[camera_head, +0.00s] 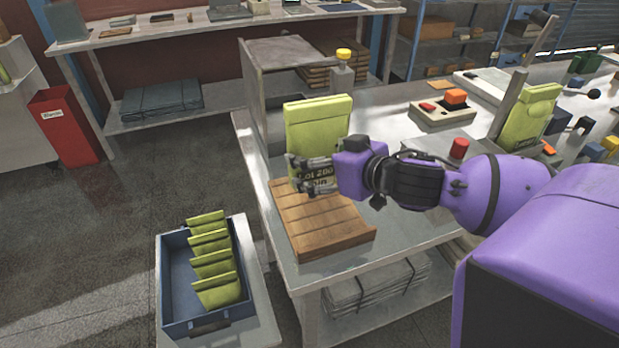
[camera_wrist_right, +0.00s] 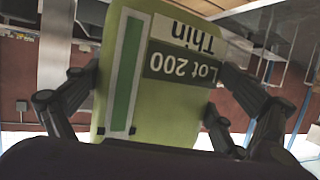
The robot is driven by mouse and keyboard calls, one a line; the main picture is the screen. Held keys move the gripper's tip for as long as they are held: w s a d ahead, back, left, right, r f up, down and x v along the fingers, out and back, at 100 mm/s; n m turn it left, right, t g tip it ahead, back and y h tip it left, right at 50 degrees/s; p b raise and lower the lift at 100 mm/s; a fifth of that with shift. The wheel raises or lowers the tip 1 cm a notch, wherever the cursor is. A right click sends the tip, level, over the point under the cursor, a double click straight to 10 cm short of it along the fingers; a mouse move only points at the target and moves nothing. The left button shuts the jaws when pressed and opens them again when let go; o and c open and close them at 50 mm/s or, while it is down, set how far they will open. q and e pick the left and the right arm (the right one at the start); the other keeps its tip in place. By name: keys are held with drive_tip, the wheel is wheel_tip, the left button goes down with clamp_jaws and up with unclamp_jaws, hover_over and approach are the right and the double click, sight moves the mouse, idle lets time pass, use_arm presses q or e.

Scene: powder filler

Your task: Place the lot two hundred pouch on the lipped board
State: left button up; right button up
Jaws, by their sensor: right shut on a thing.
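The lot two hundred pouch (camera_head: 317,125) is yellow-green, with a label reading "Lot 200 Thin". My right gripper (camera_head: 309,173) is shut on it and holds it upright over the back part of the lipped board. In the right wrist view the pouch (camera_wrist_right: 165,75) sits between the two fingers, its label upside down. The lipped board (camera_head: 325,222) is brown slatted wood with a raised front edge, lying on the bench's left end. I cannot tell whether the pouch's lower edge touches the board. My left gripper is not in view.
A metal frame (camera_head: 283,53) stands behind the board. A blue crate (camera_head: 176,262) with several similar pouches is on a low stand at lower left. Another yellow-green pouch (camera_head: 538,112) stands at right. A control box (camera_head: 443,111) and red knob (camera_head: 459,148) are nearby.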

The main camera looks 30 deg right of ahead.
sight(321, 177)
drive_tip(key=shift+w+a+f, duration=0.3)
drive_tip(key=shift+a+f, duration=0.1)
drive_tip(key=shift+f, duration=0.05)
drive_tip(key=f, duration=0.3)
drive_tip(key=shift+w+a+b, duration=0.1)
drive_tip(key=shift+a+b, duration=0.1)
drive_tip(key=shift+b, duration=0.2)
drive_tip(key=shift+f, duration=0.3)
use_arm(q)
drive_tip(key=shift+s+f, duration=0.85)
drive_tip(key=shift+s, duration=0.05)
use_arm(e)
drive_tip(key=shift+r, duration=0.1)
